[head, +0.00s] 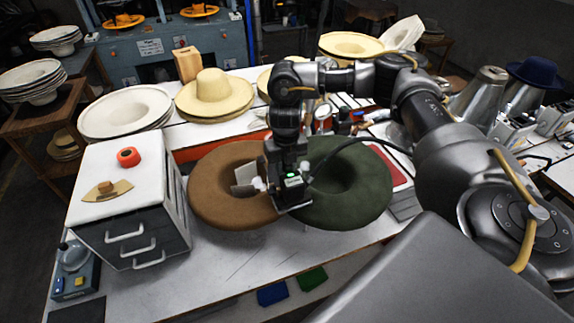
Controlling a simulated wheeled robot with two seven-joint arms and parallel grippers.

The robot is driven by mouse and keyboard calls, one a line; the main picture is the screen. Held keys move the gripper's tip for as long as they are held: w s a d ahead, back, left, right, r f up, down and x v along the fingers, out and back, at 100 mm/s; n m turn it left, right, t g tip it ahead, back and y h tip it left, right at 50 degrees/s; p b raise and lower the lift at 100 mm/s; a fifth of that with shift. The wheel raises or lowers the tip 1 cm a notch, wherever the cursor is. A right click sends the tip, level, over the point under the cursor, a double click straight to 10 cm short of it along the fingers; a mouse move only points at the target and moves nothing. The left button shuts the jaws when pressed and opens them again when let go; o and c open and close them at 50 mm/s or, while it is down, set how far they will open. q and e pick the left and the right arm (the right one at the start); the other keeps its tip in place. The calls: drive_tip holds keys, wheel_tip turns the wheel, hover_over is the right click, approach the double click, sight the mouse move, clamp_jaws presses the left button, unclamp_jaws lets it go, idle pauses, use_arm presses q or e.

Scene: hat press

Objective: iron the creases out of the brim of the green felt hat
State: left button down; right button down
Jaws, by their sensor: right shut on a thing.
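The green felt hat (365,190) lies on the white table with its broad round brim spread around a sunken middle. Creases in its brim are too small to make out. My right gripper (275,183) points down over the green hat's left edge, where it meets a brown felt hat (225,207). The gripper is shut on what looks like a small dark iron (294,192), with a black cord curving off to the right. I cannot tell whether the iron touches the brim. My gripper hides part of both hats. My left gripper is not in view.
A white-topped drawer cabinet (150,178) holding an orange ring (129,157) stands at the left. Cream hats (214,93) line the back. A red flat item (388,168) lies right of the green hat. The table front (235,265) is clear.

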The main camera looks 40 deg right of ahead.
drive_tip(key=shift+s+r+p, duration=0.15)
drive_tip(key=shift+r+p, duration=0.1)
drive_tip(key=shift+p, duration=0.05)
drive_tip(key=shift+r+p, duration=0.45)
drive_tip(key=shift+r, duration=0.45)
drive_tip(key=shift+w+a+r+p, duration=0.1)
drive_tip(key=shift+w+r+p, duration=0.2)
drive_tip(key=shift+r+p, duration=0.3)
drive_tip(key=shift+s+r, duration=0.1)
drive_tip(key=shift+r, duration=0.45)
drive_tip(key=shift+r+p, duration=0.45)
drive_tip(key=shift+r, duration=1.3)
